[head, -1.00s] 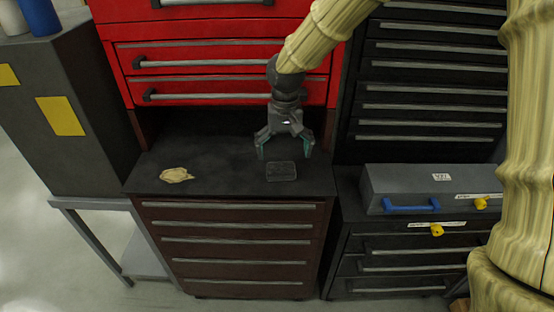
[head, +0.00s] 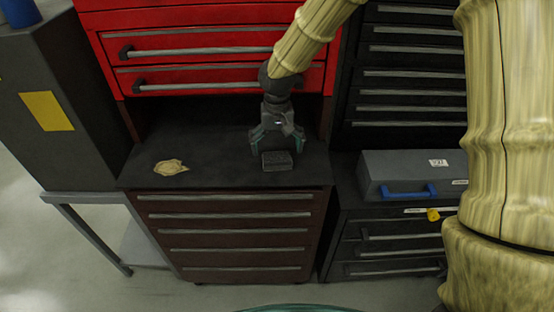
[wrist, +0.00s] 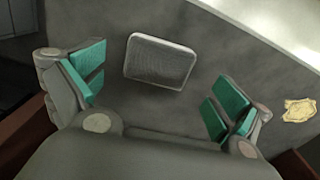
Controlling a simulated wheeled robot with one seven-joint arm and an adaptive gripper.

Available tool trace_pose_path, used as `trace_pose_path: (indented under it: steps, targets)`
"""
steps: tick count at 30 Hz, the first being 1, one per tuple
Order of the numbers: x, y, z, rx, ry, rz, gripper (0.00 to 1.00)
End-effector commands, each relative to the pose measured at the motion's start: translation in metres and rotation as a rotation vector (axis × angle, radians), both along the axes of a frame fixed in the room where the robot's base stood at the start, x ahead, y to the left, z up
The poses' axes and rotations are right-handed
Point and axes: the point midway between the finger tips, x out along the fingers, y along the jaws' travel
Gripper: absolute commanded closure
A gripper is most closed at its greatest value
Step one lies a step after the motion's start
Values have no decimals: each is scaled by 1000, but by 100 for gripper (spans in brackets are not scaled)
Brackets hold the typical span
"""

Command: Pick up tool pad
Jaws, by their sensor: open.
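The tool pad (head: 277,161) is a small dark grey rounded rectangle lying flat on the dark counter top (head: 215,170). In the wrist view the tool pad (wrist: 160,61) shows a textured face with a lighter rim. My gripper (head: 277,148) is open and empty, pointing down just above and behind the pad in the head view. In the wrist view my gripper (wrist: 158,88) has its green-padded fingers spread wide, with the pad between and a little beyond them. I cannot tell the exact height gap.
A crumpled tan cloth (head: 170,167) lies on the counter to the left; it also shows in the wrist view (wrist: 299,110). A red drawer cabinet (head: 200,50) overhangs the counter's back. A grey case (head: 410,172) with a blue handle stands to the right.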

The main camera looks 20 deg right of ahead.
Motion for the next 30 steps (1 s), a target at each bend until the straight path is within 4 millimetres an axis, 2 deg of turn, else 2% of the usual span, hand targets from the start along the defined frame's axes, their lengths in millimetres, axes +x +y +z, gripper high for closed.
trace_pose_path:
  steps: [12,24,30]
  targets:
    - [2,-1,-38,-1,1,2,0]
    - [2,-1,-46,0,0,2,0]
    - [2,-1,-46,0,0,2,36]
